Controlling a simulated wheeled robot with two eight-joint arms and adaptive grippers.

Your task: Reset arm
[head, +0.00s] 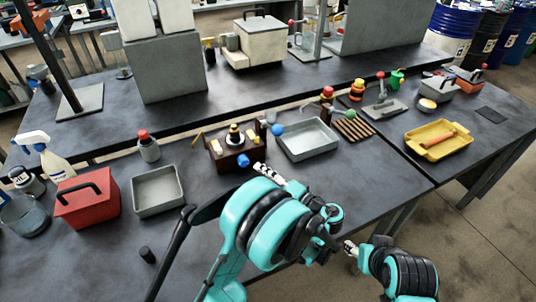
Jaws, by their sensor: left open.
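My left gripper (268,173) is over the table, beside the dark brown box; my own teal arm hides part of it. It is open, and I see nothing held in it. My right gripper (351,247) shows only in part, near the table's front edge beside my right arm. I cannot tell whether its fingers are apart.
The brown box (231,152) with knobs stands close to my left gripper. A grey tray (306,140), a grey bin (157,190), a red toolbox (87,199) and a spray bottle (50,160) stand around. A yellow tray (439,139) is at the right.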

